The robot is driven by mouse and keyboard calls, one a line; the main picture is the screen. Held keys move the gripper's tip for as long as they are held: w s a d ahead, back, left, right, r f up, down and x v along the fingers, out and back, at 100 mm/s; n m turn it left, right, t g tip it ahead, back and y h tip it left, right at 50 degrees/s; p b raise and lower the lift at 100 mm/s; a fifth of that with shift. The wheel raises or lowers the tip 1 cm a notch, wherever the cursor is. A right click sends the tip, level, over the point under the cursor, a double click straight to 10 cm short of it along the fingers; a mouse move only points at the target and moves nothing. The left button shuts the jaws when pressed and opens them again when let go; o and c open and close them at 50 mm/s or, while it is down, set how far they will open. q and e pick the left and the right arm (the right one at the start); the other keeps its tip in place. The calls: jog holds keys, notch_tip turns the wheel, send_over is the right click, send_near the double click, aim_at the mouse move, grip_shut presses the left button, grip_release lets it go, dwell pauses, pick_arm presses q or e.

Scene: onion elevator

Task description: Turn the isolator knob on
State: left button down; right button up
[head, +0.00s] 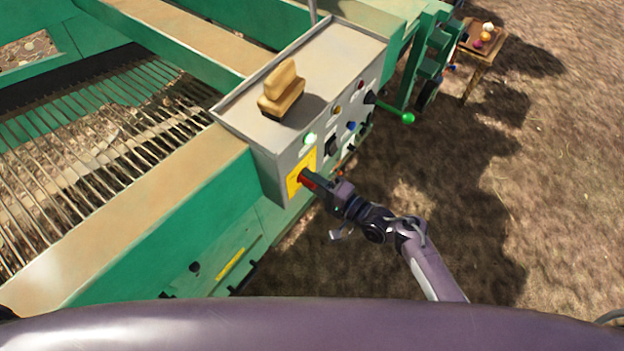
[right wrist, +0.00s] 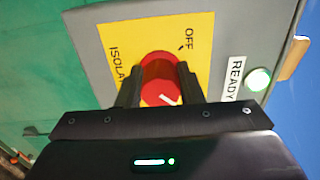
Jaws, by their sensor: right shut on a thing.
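The red isolator knob (right wrist: 160,80) sits on a yellow plate (right wrist: 200,32) marked ISOLATOR and OFF on the grey control box (head: 262,158). In the head view the red knob (head: 308,181) shows at the box's lower left, partly hidden by my right gripper. My right gripper (right wrist: 158,88) is shut on the knob, one finger on each side. A white pointer line shows on the knob's face. A lit lamp (right wrist: 258,79) stands next to the READY label (right wrist: 233,77). My left gripper is not in view.
The box front carries other knobs and buttons, including a blue one (head: 351,126). A brush (head: 282,90) rests on top of the box. The green machine frame (head: 205,215) runs along the left. A small table (head: 484,48) stands at the back right. The dirt ground at right is clear.

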jog(key=o, duration=1)
jog(key=shift+c, duration=0.2)
jog(key=b+v, duration=0.1)
jog(key=v, duration=0.7)
